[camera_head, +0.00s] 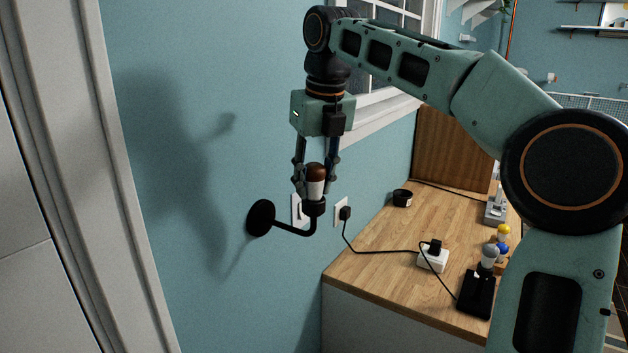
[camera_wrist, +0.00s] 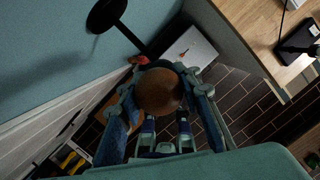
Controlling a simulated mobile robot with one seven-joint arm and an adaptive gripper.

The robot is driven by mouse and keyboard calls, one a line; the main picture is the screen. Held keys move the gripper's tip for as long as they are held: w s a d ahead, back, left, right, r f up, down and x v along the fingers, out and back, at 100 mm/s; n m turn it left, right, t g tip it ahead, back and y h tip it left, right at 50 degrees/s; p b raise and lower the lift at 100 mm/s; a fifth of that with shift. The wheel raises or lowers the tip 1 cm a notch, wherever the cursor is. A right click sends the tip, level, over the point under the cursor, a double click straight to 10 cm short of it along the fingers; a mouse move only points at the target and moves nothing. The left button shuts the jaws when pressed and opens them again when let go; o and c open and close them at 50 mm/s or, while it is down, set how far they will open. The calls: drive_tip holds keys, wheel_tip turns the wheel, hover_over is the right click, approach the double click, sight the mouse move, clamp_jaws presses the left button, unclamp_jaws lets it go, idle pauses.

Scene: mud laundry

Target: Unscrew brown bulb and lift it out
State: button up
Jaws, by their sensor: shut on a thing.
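The brown bulb (camera_head: 316,175) has a brown top and a white lower part. It sits upright at the black socket (camera_head: 315,208) on the end of a wall-mounted lamp arm (camera_head: 290,231). My gripper (camera_head: 315,190) points down from above and is shut on the bulb, with a finger on each side. In the wrist view, the bulb's round brown top (camera_wrist: 159,92) lies between the fingers (camera_wrist: 160,105) and hides the socket. I cannot tell how far the bulb is screwed in.
A round black wall plate (camera_head: 261,218) carries the lamp arm. A wall outlet with a black plug (camera_head: 345,213) is close by on the right. The wooden counter (camera_head: 375,260) holds a black jar (camera_head: 402,198), a white power block (camera_head: 433,260) and a black lamp base with a grey bulb (camera_head: 489,257).

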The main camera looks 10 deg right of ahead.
drive_tip(key=shift+s+f+n, duration=0.1)
drive_tip(key=shift+f+n, duration=0.1)
drive_tip(key=shift+n, duration=0.1)
drive_tip(key=shift+a+r+n+g+y, duration=0.15)
drive_tip(key=shift+n+g+y, duration=0.15)
drive_tip(key=shift+n, duration=0.7)
drive_tip(key=o, duration=1.3)
drive_tip(key=shift+r, duration=0.1)
drive_tip(key=c, duration=0.4)
